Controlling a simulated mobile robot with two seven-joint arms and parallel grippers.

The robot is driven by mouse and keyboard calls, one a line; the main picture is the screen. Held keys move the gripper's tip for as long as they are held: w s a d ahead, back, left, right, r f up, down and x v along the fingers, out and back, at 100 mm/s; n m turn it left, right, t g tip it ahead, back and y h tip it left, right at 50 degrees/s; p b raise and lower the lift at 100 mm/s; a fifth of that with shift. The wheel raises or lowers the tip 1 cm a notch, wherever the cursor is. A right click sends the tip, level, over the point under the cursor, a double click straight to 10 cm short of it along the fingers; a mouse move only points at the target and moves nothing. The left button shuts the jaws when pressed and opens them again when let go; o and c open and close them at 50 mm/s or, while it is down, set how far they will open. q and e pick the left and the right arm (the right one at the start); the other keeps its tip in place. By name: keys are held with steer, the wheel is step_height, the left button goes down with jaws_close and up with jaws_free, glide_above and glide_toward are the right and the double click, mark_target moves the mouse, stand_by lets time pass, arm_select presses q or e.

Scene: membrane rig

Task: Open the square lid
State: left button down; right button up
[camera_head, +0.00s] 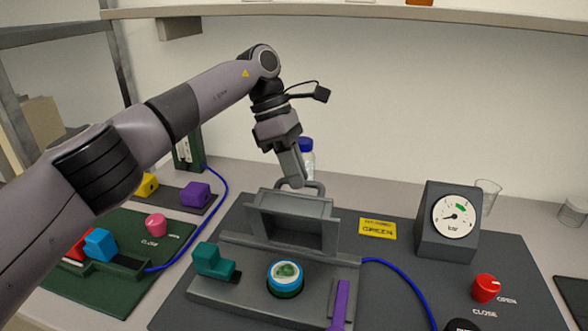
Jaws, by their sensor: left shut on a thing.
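The square lid (263,219) is a grey hollow piece at the back of the grey membrane rig (240,296). It appears tilted up, with its hollow side facing the front. A grey loop handle (321,187) shows at its top edge. My left gripper (294,182) reaches down from above and is shut on the handle; the fingers hide part of it. In front of the lid, the rig bears a round blue-rimmed disc with a green centre (286,272). A teal latch (208,262) is at its left and a purple lever (341,304) at its right. My right gripper is out of view.
A pressure gauge (433,244), a yellow GREEN label (378,229) and a red knob (486,288) are to the right. A blue-capped bottle (308,160) stands behind my gripper. A green board (110,290) with coloured parts is at the left. A shelf (380,13) runs above.

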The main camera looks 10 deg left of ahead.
arm_select(q)
steer(key=shift+w+f+g, duration=0.1)
steer(key=shift+f+g, duration=0.2)
steer(key=shift+f, duration=0.15)
steer(key=c, duration=1.1)
jaws_free()
steer(key=shift+w, duration=0.1)
steer(key=shift+r, duration=0.1)
steer(key=shift+r, duration=0.1)
steer(key=shift+s, duration=0.3)
